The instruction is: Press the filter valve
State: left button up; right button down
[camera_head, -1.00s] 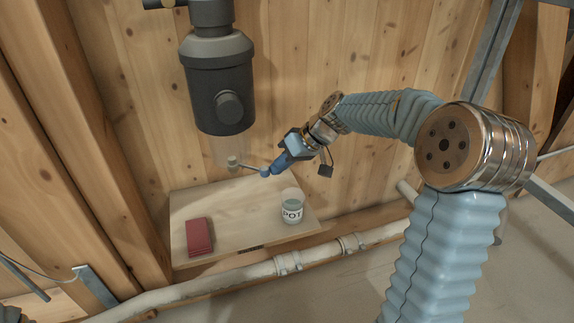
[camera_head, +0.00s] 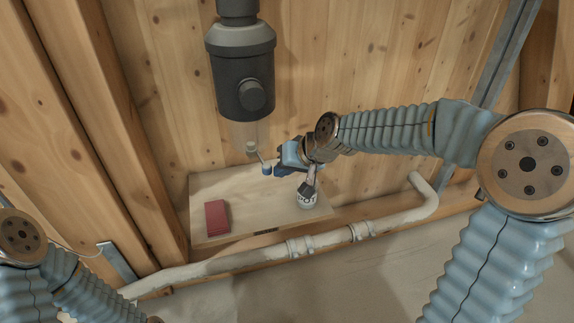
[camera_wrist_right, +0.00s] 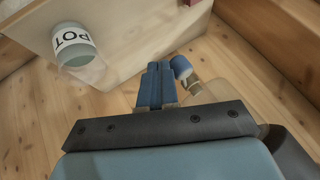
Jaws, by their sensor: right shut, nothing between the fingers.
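The dark grey filter (camera_head: 245,75) hangs on the wooden wall with a clear bowl below it. Its valve is a thin lever with a blue end (camera_head: 266,169) below the bowl; the blue end also shows in the wrist view (camera_wrist_right: 180,66). My right gripper (camera_head: 279,171) is shut and empty, just right of the blue end. In the wrist view its blue fingers (camera_wrist_right: 158,70) are together, with the blue end close beside their tips. I cannot tell whether they touch. My left arm shows at the lower left of the head view, but its gripper does not.
A pale board (camera_head: 240,191) below the filter holds a red block (camera_head: 217,218) and a jar marked POT (camera_head: 307,200), partly hidden by my right gripper in the head view. A white pipe (camera_head: 330,240) runs along the wall below. Wooden posts stand at the left.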

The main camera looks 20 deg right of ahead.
pick_arm(q)
jog(key=shift+f, duration=0.15)
pick_arm(e)
jog(key=shift+w+d, duration=0.3)
jog(key=shift+w, duration=0.45)
jog(key=shift+f, duration=0.1)
